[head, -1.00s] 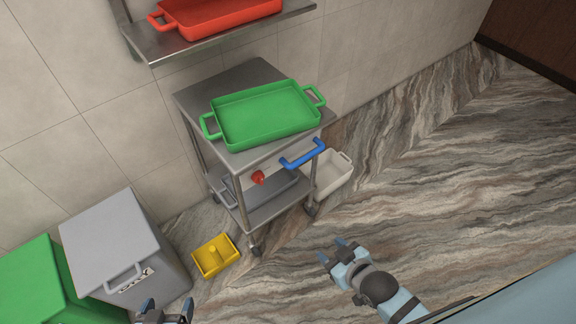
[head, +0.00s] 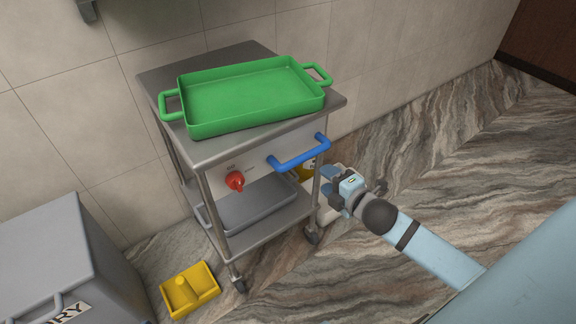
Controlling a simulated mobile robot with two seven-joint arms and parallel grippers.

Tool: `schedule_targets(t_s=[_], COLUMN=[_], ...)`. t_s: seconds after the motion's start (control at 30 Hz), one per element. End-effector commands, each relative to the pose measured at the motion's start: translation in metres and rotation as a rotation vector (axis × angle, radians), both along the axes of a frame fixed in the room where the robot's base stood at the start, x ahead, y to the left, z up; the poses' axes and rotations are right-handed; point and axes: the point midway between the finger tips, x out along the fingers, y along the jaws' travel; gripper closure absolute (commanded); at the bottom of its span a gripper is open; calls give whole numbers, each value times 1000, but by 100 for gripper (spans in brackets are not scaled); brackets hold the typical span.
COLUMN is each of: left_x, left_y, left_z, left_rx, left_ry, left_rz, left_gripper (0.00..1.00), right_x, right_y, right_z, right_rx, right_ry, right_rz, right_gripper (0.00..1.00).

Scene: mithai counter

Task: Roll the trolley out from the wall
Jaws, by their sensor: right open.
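The steel trolley (head: 197,150) stands against the tiled wall, on castors. A green tray (head: 250,97) with two handles lies on its top. A blue handle (head: 300,152) sticks out from the right part of its front panel, and a red knob (head: 235,181) sits on that panel to the left. A grey tray (head: 253,204) lies on the lower shelf. My right gripper (head: 326,184) is open and empty, just right of and below the blue handle, apart from it as far as I can see. My left gripper is out of view.
A yellow caddy (head: 190,290) lies on the floor in front of the trolley's left side. A grey bin (head: 45,250) with a lettered label stands at the lower left. A pale crate behind my right gripper is mostly hidden. The marbled floor (head: 450,150) at right is clear.

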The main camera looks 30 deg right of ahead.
Motion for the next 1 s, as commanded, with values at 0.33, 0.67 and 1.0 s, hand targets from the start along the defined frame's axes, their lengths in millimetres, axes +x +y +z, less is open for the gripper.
schedule_targets(t_s=[0.33, 0.67, 1.0], left_x=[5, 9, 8], left_y=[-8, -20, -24], left_z=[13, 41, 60], left_rx=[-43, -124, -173], left_ry=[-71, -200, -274], left_rz=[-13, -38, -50], left_gripper=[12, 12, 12], right_x=[39, 103, 134], right_y=[2, 7, 10], right_z=[-8, -22, -28], right_rx=[-11, -9, -9], right_ry=[-9, -6, -4], right_rz=[1, 1, 2], right_gripper=[49, 49, 49])
